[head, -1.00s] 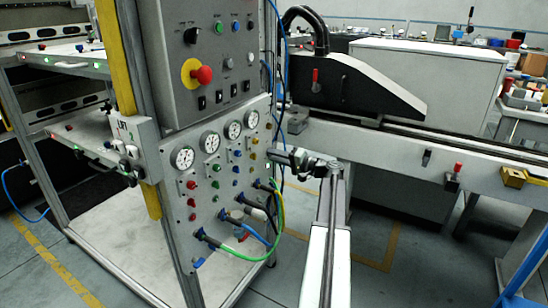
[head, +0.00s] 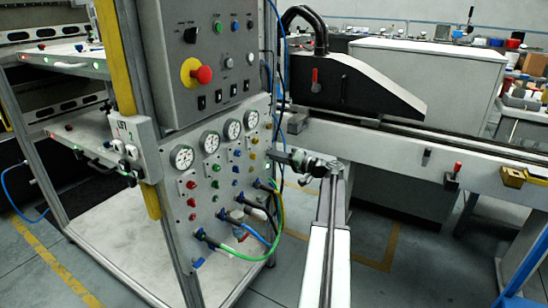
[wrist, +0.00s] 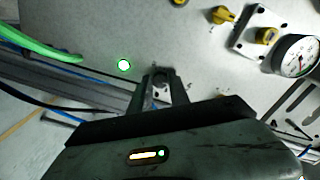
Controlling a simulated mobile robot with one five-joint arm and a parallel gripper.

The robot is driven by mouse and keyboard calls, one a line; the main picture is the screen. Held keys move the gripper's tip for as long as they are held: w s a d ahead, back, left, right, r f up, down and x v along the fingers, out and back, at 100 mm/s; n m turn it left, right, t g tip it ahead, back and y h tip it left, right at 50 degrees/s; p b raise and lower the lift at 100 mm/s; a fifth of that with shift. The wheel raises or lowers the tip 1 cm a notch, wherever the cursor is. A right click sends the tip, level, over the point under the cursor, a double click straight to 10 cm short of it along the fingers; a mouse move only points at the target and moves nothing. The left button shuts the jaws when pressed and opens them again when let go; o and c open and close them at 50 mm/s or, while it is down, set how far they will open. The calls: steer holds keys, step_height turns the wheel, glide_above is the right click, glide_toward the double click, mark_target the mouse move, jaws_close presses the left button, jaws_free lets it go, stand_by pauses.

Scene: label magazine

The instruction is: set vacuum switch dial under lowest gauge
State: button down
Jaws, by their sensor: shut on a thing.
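Four round white gauges run in a slanting row on the grey panel (head: 225,190): first (head: 182,157), second (head: 209,142), third (head: 233,130) and fourth (head: 251,119). The leftmost sits lowest in the picture; their readings are too small to tell. Small dials sit on plates below them. My gripper (head: 270,154) is at the panel's right edge, right of the yellow knobs (head: 253,156). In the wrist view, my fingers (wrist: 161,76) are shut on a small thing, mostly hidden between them. A gauge (wrist: 297,55) and a yellow dial (wrist: 265,36) on its white plate lie to their right, apart from them.
A green lit button (wrist: 124,65) is just left of my fingers. Green and blue hoses (head: 270,235) loop from the panel's lower part. A red mushroom button (head: 204,75) is on the control box above. A long machine bed (head: 420,155) stands to the right.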

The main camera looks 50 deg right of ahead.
steer(key=c, duration=1.2)
jaws_free()
steer(key=shift+c, duration=0.2)
steer(key=v, duration=0.8)
steer(key=shift+a+f, duration=0.1)
steer(key=shift+f, duration=0.05)
